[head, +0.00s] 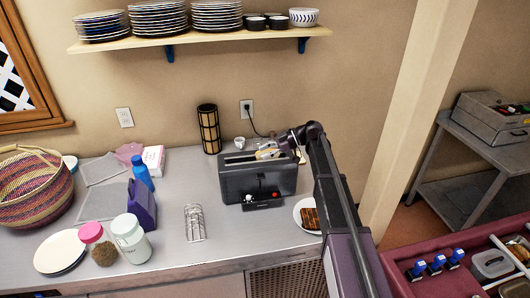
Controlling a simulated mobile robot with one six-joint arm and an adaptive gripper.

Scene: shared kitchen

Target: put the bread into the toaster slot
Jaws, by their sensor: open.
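The dark grey toaster (235,183) stands upright on the metal counter, with knobs and a red light on its front and its slots on top. A pale yellowish piece, apparently bread (268,154), shows at the right part of the toaster top; I cannot tell how deep it sits in a slot. My gripper (282,150) is open, just above the right end of the toaster top, close to this piece. The fingertips are small and partly hidden, so contact cannot be told. A dark brown, grilled-looking slice (310,218) lies on a white plate (299,206) right of the toaster.
A wire rack (195,223) lies left of the toaster. A patterned cylinder (208,130) and a small white cup (239,142) stand behind it. Jars (130,240), a purple holder (142,205) and a basket (35,185) fill the left side. A shelf (200,37) of dishes hangs above.

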